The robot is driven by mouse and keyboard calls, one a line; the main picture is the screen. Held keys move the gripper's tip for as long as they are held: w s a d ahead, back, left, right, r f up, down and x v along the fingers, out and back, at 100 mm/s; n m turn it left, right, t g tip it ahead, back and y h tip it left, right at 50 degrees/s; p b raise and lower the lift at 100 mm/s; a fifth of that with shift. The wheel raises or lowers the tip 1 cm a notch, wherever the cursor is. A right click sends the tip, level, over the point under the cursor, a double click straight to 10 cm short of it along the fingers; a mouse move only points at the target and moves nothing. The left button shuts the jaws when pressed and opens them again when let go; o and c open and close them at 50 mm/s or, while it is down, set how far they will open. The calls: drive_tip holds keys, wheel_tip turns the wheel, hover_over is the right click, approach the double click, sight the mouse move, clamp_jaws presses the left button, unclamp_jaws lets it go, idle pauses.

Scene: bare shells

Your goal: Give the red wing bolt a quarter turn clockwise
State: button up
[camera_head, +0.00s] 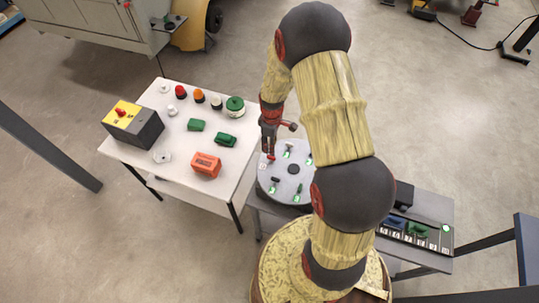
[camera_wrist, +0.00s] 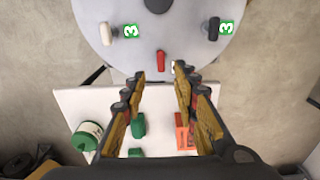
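The red wing bolt (camera_wrist: 161,61) stands near the edge of a round grey disc (camera_wrist: 88,14) in the wrist view. It also shows as a small red spot in the head view (camera_head: 271,157), just below my gripper (camera_head: 269,146). In the wrist view my gripper (camera_wrist: 159,72) has its two fingers spread apart, with nothing between them. The red bolt lies just beyond the fingertips, roughly centred between them. I cannot tell the height of the fingertips above the disc.
Other bolts on the disc include a white one (camera_wrist: 106,33) and a black one (camera_wrist: 213,29), with green number tags beside them. A white table (camera_head: 185,98) with buttons, a yellow-black box (camera_head: 140,124) and an orange box (camera_head: 206,165) stands to the left.

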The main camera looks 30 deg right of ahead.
sight(271, 157)
drive_tip(key=shift+a+f+p, duration=0.1)
drive_tip(key=shift+f+p, duration=0.35)
drive_tip(key=shift+f, duration=3.35)
drive_tip(key=c, duration=0.4)
drive_tip(key=c, duration=0.3)
clamp_jaws()
